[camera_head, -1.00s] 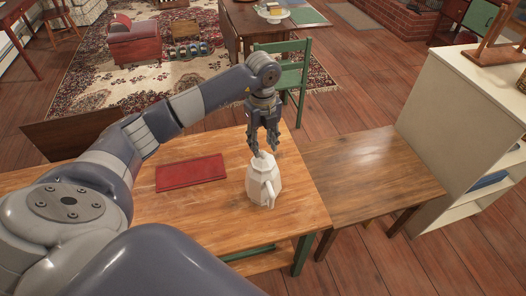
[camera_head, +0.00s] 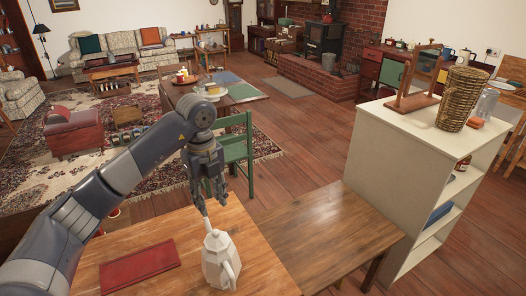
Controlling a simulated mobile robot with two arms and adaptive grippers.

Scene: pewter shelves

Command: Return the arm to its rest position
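My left arm comes in from the left, with its gripper (camera_head: 207,198) pointing down above the table. The fingers look spread apart, with nothing visible held between them. A white faceted jug (camera_head: 217,262) with a handle and a spout stands upright on the wooden table (camera_head: 180,225) below the gripper. Its slim upper tip shows just under the fingers; a small gap seems to separate them. My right gripper is not in view.
A flat red book-like object (camera_head: 140,266) lies on the table left of the jug. A lower brown table (camera_head: 325,232) adjoins on the right, then a cream shelf unit (camera_head: 415,150) bearing a wicker basket (camera_head: 462,98). A green chair (camera_head: 235,150) stands behind the gripper.

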